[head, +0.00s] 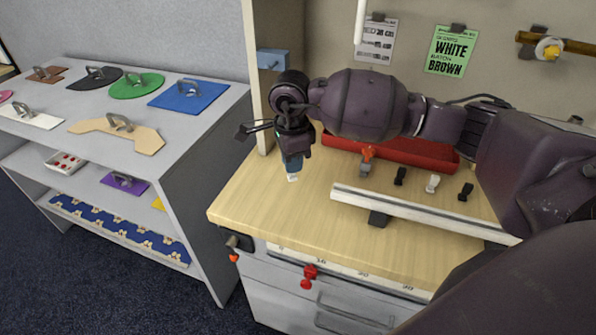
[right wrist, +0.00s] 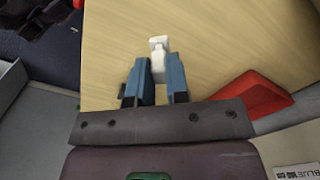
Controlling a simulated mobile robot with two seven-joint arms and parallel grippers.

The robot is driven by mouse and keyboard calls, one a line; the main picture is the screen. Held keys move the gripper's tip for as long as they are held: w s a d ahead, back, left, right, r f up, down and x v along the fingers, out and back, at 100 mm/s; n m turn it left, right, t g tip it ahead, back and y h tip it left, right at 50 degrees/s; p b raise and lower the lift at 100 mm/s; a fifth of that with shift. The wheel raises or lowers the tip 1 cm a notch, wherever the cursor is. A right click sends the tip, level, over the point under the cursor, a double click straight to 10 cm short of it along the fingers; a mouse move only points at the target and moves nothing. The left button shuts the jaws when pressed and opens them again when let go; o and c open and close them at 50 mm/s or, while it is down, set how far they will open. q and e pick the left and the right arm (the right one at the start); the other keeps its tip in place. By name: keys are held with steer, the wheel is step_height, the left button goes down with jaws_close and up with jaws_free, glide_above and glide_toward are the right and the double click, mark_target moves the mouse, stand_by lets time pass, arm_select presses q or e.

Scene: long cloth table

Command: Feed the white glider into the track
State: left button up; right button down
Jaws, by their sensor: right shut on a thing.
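My right gripper (head: 292,168) is shut on a small white glider (head: 292,178) and points down over the left part of the wooden worktop. In the right wrist view its blue fingers (right wrist: 161,72) pinch the white glider (right wrist: 158,48), which sticks out past the tips. The glider looks just above the worktop; I cannot tell whether it touches. The track (head: 415,210), a long pale rail, lies to the right on a dark support, its left end apart from the glider. Its right end is hidden by my arm.
Behind the track stand a black glider (head: 400,175), another white one (head: 432,183), another black one (head: 466,191) and a grey piece with an orange top (head: 366,163). A red tray (head: 410,150) lies behind them. A grey shelf (head: 190,130) stands left. The worktop's front left is clear.

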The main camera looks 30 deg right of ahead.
steer(key=d+f+m, duration=0.1)
steer(key=m, duration=0.1)
steer(key=w+d+f+m+b, duration=0.1)
steer(key=m, duration=0.2)
steer(key=f+m+b, duration=0.1)
steer(key=f+m, duration=0.1)
steer(key=shift+w+d+f+m, duration=0.1)
steer(key=shift+w+d+m, duration=0.15)
steer(key=shift+d+m, duration=0.15)
arm_select(q)
steer(key=f, duration=0.1)
steer(key=s+f, duration=0.1)
steer(key=f, duration=0.1)
steer(key=shift+f+g, duration=0.3)
steer(key=shift+r, duration=0.1)
arm_select(e)
steer(key=shift+s, duration=0.1)
steer(key=shift+s+d, duration=0.4)
steer(key=shift+s+d+p, duration=0.45)
steer(key=shift+s+p, duration=0.05)
steer(key=shift+s, duration=0.05)
steer(key=shift+s+d+p, duration=0.4)
steer(key=shift+s+d, duration=0.5)
steer(key=shift+s, duration=0.15)
arm_select(q)
steer(key=shift+s+a+r, duration=0.15)
steer(key=shift+s+r, duration=0.2)
steer(key=shift+r, duration=0.15)
arm_select(e)
steer(key=shift+s+d, duration=0.1)
